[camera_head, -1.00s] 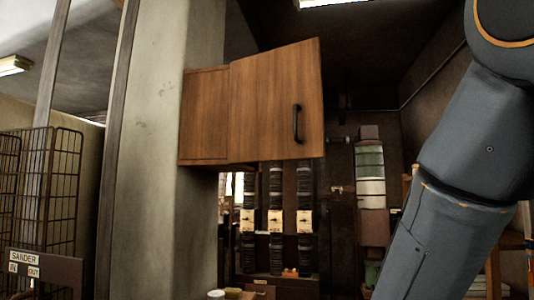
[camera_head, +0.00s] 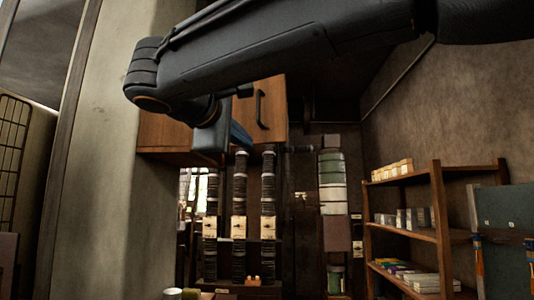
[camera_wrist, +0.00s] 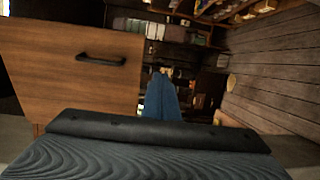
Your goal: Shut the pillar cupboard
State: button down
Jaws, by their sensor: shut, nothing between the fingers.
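The pillar cupboard (camera_head: 160,134) is a brown wooden box on the concrete pillar, partly hidden by my arm. Its door (camera_head: 273,112) stands open, swung outward, with a black bar handle (camera_head: 260,109). The door also fills the upper left of the wrist view (camera_wrist: 60,70), with its handle (camera_wrist: 100,59) near the top. My gripper (camera_head: 238,135) is in front of the door's lower part in the head view. In the wrist view the shut, empty blue fingers (camera_wrist: 162,97) show just right of the door's free edge. I cannot tell whether they touch it.
The concrete pillar (camera_head: 106,150) stands left of the cupboard. Below and behind are several dark stacked columns (camera_head: 239,205) with pale labels. A wooden shelf unit (camera_head: 440,215) with boxes stands at the right. A wire cage (camera_head: 12,150) is at the far left.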

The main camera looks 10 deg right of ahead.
notch_tip(320, 180, up, 4)
jog(key=s+t, duration=0.1)
jog(key=s, duration=0.1)
jog(key=p, duration=0.5)
send_near(272, 140)
jog(key=shift+m+h, duration=0.3)
jog(key=shift+h, duration=0.1)
jog(key=x, duration=0.6)
jog(key=shift+w, duration=0.25)
jog(key=shift+f, duration=0.1)
jog(key=shift+w+b, duration=0.1)
jog(key=shift+b, duration=0.2)
